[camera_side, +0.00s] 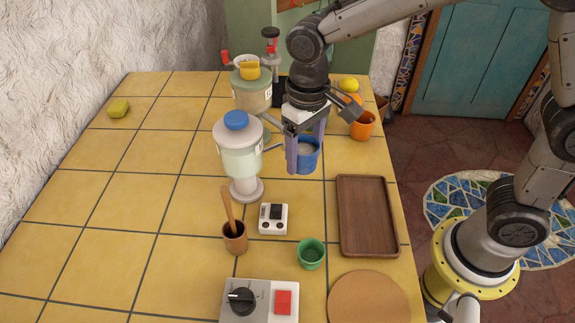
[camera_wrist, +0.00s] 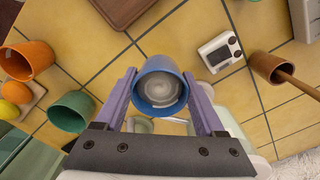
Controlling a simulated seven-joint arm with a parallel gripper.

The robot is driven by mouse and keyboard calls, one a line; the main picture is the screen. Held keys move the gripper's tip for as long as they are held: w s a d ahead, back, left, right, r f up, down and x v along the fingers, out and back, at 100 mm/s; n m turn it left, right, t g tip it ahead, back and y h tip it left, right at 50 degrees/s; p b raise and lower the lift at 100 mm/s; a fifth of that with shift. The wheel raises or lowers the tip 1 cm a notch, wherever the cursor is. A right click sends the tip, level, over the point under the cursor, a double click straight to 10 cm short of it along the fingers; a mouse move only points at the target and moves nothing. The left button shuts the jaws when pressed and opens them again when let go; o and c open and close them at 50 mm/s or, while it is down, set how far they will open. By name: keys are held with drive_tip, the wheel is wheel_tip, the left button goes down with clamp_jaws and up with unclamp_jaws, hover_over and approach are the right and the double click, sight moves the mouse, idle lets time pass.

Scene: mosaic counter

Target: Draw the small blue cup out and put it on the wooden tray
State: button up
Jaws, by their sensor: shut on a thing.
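The small blue cup (camera_side: 308,160) is held upright between the purple fingers of my gripper (camera_side: 305,155), to the right of the blue-lidded dispenser. In the wrist view the cup (camera_wrist: 160,71) sits between both fingertips (camera_wrist: 160,88), with something pale grey inside it. I cannot tell whether its base touches the counter. The wooden tray (camera_side: 367,215) lies empty, nearer the camera and to the right of the cup. Its corner shows in the wrist view (camera_wrist: 122,10).
The blue-lidded dispenser (camera_side: 240,150) stands close left of my gripper. An orange cup (camera_side: 362,126) and a lemon (camera_side: 348,84) are behind right. A white scale-like device (camera_side: 273,219), a pestle cup (camera_side: 235,239) and a green cup (camera_side: 311,254) stand in front. A teal cup (camera_wrist: 70,112) shows near one finger.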

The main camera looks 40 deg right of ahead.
drive_tip(key=shift+s, duration=0.15)
drive_tip(key=s+d+r, duration=0.2)
drive_tip(key=s, duration=0.4)
drive_tip(key=s+d+r, duration=0.2)
drive_tip(key=s+d, duration=0.1)
drive_tip(key=s, duration=0.4)
drive_tip(key=shift+w+a+f, duration=0.1)
drive_tip(key=shift+f, duration=1.9)
drive_tip(key=shift+w+f, duration=0.1)
drive_tip(key=shift+f, duration=1.85)
drive_tip(key=shift+f, duration=0.9)
drive_tip(key=o, duration=1.4)
